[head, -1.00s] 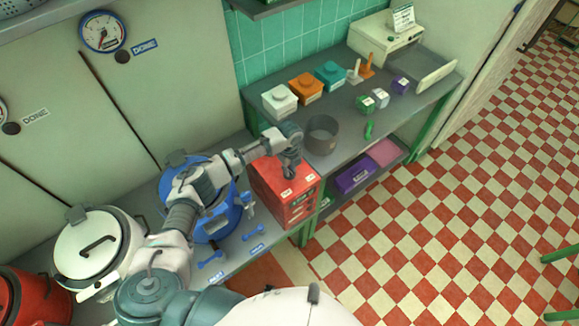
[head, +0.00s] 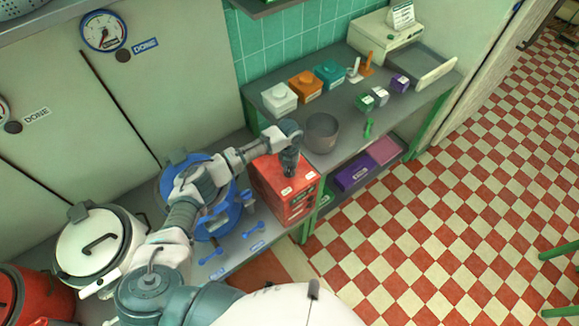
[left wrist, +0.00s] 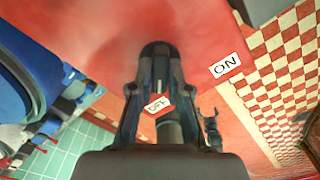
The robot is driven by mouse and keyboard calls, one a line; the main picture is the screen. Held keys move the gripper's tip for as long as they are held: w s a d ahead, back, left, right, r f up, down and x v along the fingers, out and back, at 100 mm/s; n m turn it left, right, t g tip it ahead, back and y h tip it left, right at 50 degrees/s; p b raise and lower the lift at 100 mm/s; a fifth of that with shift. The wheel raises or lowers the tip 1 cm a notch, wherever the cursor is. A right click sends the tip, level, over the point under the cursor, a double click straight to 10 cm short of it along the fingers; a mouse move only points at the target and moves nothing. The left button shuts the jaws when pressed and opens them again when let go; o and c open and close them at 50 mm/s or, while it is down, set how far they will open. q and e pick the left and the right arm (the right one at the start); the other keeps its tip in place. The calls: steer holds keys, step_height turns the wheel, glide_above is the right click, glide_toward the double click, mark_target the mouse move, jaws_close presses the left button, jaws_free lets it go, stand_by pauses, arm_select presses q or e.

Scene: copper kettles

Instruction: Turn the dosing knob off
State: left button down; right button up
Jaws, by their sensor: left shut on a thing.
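The red dosing box (head: 290,200) stands on the counter, with small white labels on its top. In the left wrist view its red top (left wrist: 100,25) carries an OFF label (left wrist: 156,104), seen between my fingers, and an ON label (left wrist: 226,65) to the right. My left gripper (head: 290,170) points down onto the box top and is shut on the dark dosing knob (left wrist: 158,75). A pale mark shows on the knob, pointing roughly toward the OFF label. The fingers hide much of the knob. My right gripper is not in view.
A blue kettle (head: 222,222) stands left of the box, with a white kettle (head: 75,262) and a red one (head: 30,300) further left. A grey round pot (head: 322,133) stands close behind the gripper. Blue levers (head: 211,256) lie in front.

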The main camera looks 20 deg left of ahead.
arm_select(q)
steer(key=shift+w+r, duration=0.15)
steer(key=shift+r, duration=0.05)
stand_by(0.4)
steer(key=c, duration=1.1)
jaws_free()
steer(key=shift+f, duration=0.15)
step_height(320, 180, up, 12)
steer(key=shift+f, duration=0.1)
